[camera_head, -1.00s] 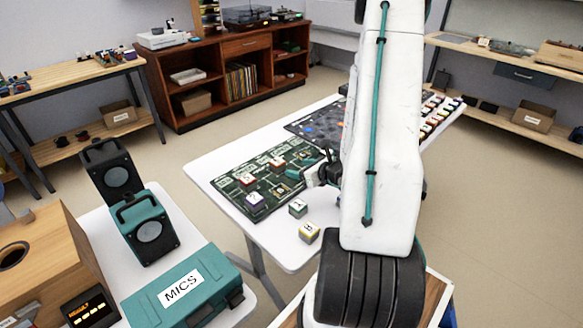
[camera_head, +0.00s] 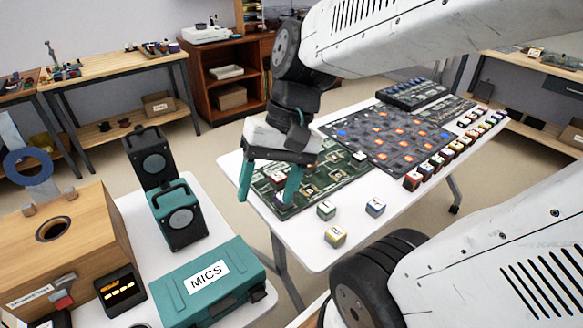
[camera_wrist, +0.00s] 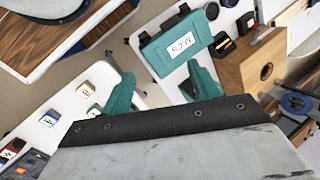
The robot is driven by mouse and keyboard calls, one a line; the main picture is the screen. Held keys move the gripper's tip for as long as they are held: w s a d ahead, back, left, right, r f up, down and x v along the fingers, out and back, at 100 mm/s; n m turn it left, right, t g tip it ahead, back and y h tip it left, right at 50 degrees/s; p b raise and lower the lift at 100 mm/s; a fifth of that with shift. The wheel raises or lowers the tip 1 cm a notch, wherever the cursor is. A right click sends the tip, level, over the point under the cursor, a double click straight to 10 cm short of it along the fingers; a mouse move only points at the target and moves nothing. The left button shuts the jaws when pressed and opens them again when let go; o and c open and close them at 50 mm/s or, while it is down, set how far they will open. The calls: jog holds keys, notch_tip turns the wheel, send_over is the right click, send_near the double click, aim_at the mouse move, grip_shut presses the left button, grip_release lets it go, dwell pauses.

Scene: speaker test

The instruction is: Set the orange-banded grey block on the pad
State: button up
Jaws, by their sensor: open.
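My gripper (camera_head: 268,190) is open and empty, pointing down above the left part of the dark green board on the white table. Its two teal fingers also show in the wrist view (camera_wrist: 162,88), with nothing between them. Loose grey blocks stand on the table's near side: one green-banded (camera_head: 326,210), one yellow-banded (camera_head: 335,235), one blue-banded (camera_head: 375,206). A red-banded block (camera_head: 278,178) and a purple-banded block (camera_head: 285,202) are on the green board, partly behind the fingers. I cannot clearly pick out an orange-banded block or the pad.
A dark grid board (camera_head: 385,140) with orange and blue spots lies right of the green board (camera_head: 335,190). Several banded blocks (camera_head: 412,181) line its right edge. A teal MICS case (camera_head: 207,282), black-and-teal speakers (camera_head: 180,222) and a wooden box (camera_head: 75,235) stand at left.

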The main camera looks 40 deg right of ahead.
jog(key=s+d+r+n+t+h, duration=0.1)
jog(key=s+d+r+n+h, duration=0.2)
jog(key=s+n+h, duration=0.1)
jog(key=shift+d+t, duration=0.2)
jog(key=shift+t, duration=0.1)
